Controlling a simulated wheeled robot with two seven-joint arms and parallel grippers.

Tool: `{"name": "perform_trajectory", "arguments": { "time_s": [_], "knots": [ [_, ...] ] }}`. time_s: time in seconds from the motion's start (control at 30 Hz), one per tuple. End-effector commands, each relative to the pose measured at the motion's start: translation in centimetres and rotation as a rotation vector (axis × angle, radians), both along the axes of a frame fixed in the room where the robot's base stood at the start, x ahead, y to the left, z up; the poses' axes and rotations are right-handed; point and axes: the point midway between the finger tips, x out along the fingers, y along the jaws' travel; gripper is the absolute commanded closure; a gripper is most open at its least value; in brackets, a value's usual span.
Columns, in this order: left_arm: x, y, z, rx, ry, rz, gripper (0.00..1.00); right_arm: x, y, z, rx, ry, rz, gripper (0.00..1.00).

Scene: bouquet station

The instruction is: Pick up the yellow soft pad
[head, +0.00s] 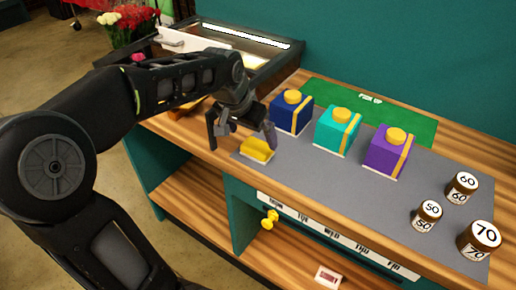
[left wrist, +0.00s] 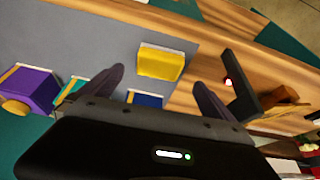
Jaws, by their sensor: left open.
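The yellow soft pad (head: 257,149) lies on the grey mat (head: 300,170) near its left front corner, on the counter. It also shows in the left wrist view (left wrist: 161,62), ahead of the fingers. My left gripper (head: 242,136) is open and empty, just above and behind the pad in the head view. In the left wrist view its two fingers (left wrist: 158,90) stand apart, with the pad beyond the gap between them, apart from the fingers. My right gripper is not in view.
Blue (head: 290,112), teal (head: 337,131) and purple (head: 387,152) boxes with yellow knobs stand right of the pad. Jars labelled 60 (head: 461,187), 50 (head: 427,215) and 70 (head: 480,240) stand at the right. The mat's front middle is clear.

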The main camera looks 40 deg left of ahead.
Motion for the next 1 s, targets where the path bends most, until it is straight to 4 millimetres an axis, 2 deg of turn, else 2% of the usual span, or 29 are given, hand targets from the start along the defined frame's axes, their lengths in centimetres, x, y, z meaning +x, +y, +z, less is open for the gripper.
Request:
{"name": "perform_trajectory", "arguments": {
  "time_s": [0.13, 0.47, 0.57, 0.8, 1.0],
  "knots": [
    [0.5, 0.0, -1.3, -0.001, 0.003, 0.001, 0.00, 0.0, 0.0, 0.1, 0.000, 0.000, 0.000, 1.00],
    [0.6, 0.0, -1.6, 0.000, 0.002, 0.000, 0.00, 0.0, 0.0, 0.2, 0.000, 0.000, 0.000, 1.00],
    [0.9, 0.0, -2.3, -0.001, 0.006, 0.000, 0.00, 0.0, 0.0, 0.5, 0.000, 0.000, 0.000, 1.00],
    [2.2, -0.1, -5.5, -0.001, 0.005, 0.000, 0.00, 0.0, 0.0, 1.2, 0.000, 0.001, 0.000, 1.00],
    [2.6, -0.1, -6.2, 0.000, 0.001, 0.001, 0.00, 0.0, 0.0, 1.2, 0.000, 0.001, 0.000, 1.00]
  ]
}}
